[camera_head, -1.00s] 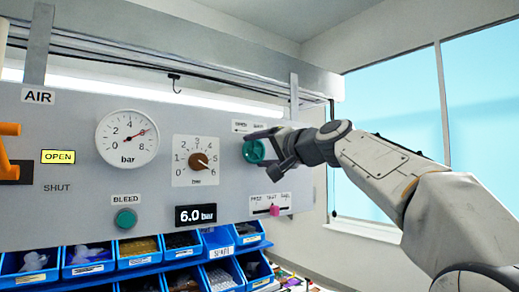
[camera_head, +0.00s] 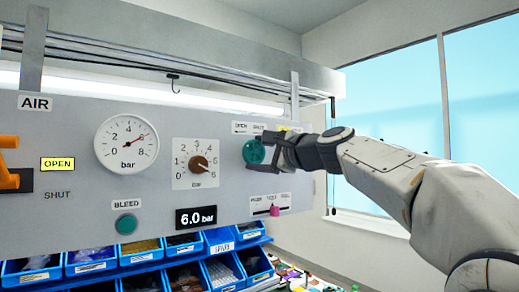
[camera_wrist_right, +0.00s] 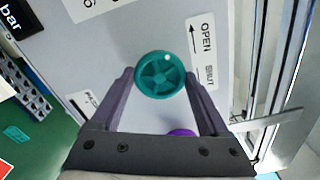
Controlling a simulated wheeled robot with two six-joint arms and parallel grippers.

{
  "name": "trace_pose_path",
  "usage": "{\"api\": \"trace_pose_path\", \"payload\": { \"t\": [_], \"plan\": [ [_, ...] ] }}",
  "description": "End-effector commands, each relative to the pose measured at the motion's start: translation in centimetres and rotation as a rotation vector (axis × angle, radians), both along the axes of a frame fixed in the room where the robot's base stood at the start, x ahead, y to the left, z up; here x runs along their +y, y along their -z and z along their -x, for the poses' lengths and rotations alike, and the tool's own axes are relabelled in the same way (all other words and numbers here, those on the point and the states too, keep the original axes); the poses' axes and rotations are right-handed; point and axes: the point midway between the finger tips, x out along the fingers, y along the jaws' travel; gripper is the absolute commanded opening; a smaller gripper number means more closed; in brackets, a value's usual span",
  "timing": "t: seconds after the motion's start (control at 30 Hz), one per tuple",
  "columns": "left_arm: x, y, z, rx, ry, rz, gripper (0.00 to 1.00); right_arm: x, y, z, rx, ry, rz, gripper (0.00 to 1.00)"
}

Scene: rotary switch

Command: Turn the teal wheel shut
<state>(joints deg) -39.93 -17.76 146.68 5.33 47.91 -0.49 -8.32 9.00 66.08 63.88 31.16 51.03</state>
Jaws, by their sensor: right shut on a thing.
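The teal wheel (camera_head: 254,151) is a round, spoked knob on the right part of the grey panel. In the right wrist view the wheel (camera_wrist_right: 161,75) shows whole, with a small white dot near its top right. My right gripper (camera_head: 268,152) comes in from the right and is shut on the wheel, one finger on each side of its rim in the wrist view (camera_wrist_right: 160,70). A label (camera_wrist_right: 204,52) with OPEN, SHUT and an arrow sits beside the wheel. My left gripper is not in view.
Blue bins (camera_head: 92,259) stand below.

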Motion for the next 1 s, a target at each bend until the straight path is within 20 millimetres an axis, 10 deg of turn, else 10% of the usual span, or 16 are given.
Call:
{"api": "trace_pose_path", "payload": {
  "t": [1.0],
  "plan": [
    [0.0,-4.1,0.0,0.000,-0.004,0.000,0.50,-0.1,0.0,0.0,0.521,0.003,-0.719,0.23]
  ]
}}
